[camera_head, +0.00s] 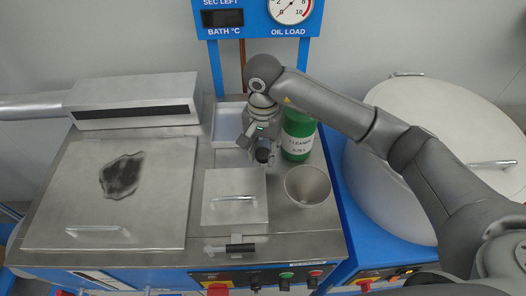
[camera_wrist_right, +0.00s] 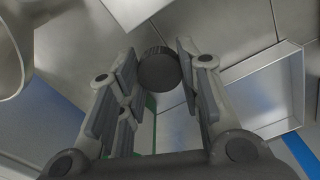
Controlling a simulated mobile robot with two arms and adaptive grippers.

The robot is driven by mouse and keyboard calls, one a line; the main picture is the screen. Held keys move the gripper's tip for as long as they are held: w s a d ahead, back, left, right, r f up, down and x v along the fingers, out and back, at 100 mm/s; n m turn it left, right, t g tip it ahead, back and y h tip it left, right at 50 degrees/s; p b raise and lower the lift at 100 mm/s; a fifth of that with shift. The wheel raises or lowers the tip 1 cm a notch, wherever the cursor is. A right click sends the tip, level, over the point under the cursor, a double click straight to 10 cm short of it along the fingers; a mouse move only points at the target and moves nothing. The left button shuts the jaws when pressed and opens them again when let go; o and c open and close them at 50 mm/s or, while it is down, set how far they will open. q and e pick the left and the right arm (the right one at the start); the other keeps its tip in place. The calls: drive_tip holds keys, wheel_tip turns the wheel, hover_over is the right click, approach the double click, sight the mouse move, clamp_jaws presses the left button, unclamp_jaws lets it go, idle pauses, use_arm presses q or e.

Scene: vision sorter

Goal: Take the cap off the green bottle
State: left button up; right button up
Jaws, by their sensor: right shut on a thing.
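The green bottle (camera_head: 299,128) with a white "CLEANER" label stands upright on the steel worktop. My forearm crosses in front of its top, so its mouth is hidden. My right gripper (camera_head: 262,152) is just left of the bottle, shut on a black round cap (camera_head: 263,156). In the right wrist view the cap (camera_wrist_right: 159,69) sits between the fingertips of the gripper (camera_wrist_right: 160,72), apart from the bottle. A strip of green shows between the fingers there. My left gripper is not in view.
A metal cup (camera_head: 308,186) stands right of a lidded steel box (camera_head: 234,205). A shallow tray (camera_head: 226,128) lies behind the gripper. A large steel lid (camera_head: 60,200) with a dark stain covers the left side. A big round vessel (camera_head: 440,105) stands at right.

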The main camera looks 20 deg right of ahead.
sight(263, 149)
drive_tip(key=shift+w+d+f, duration=0.1)
drive_tip(key=shift+w+f, duration=0.35)
drive_tip(key=shift+f, duration=0.05)
wheel_tip(263, 149, down, 3)
drive_tip(key=shift+w+r+p, duration=0.1)
drive_tip(key=shift+w+p, duration=0.05)
drive_tip(key=shift+p, duration=0.95)
drive_tip(key=shift+f, duration=0.25)
drive_tip(key=shift+f, duration=0.1)
drive_tip(key=shift+f, duration=0.15)
drive_tip(key=o, duration=1.1)
